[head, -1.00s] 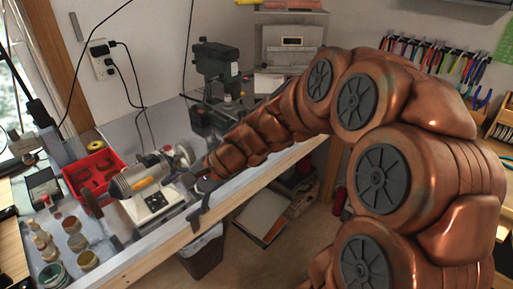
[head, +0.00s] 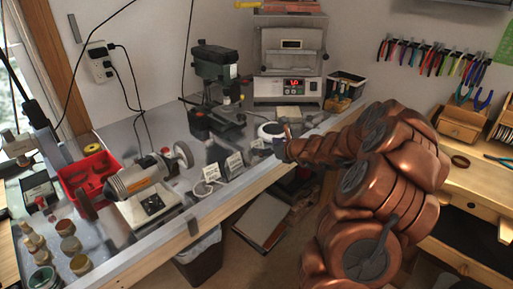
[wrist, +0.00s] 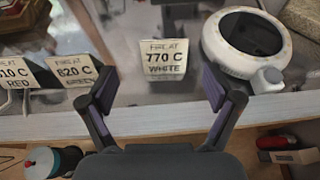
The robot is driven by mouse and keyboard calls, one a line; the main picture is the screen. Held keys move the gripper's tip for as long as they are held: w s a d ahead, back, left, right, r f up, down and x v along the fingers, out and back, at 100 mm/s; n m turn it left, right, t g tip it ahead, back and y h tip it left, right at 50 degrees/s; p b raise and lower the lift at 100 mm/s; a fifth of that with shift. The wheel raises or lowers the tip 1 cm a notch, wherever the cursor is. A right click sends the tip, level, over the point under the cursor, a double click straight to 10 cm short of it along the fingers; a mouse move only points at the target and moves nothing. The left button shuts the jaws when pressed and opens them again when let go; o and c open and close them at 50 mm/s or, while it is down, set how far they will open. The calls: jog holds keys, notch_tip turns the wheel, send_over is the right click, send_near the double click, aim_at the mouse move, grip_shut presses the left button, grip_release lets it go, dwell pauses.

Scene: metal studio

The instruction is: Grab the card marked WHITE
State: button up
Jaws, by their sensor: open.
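The card marked WHITE (wrist: 166,60), reading 770 C, stands upright on the bench in the wrist view. It is ahead of my gripper (wrist: 161,92), between the lines of its two spread fingers. The fingers are open, with nothing between them. To the left stand a card reading 820 C (wrist: 75,72), its colour word hard to read, and a card marked RED (wrist: 17,72). In the head view my gripper (head: 284,144) is at the bench edge, right of two small cards (head: 234,164); I cannot make out the WHITE card there.
A round white device with a dark top (wrist: 248,42) stands close to the right finger. The bench's front edge (wrist: 190,122) runs below the cards. A kiln with a red display (head: 290,70) and a drill press (head: 215,65) stand behind.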

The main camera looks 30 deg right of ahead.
aim_at(257, 144)
jog(key=shift+d+p+x, duration=0.2)
jog(key=shift+p+x, duration=0.7)
jog(key=shift+x, duration=2.3)
jog(key=shift+c, duration=0.4)
jog(key=c, duration=0.7)
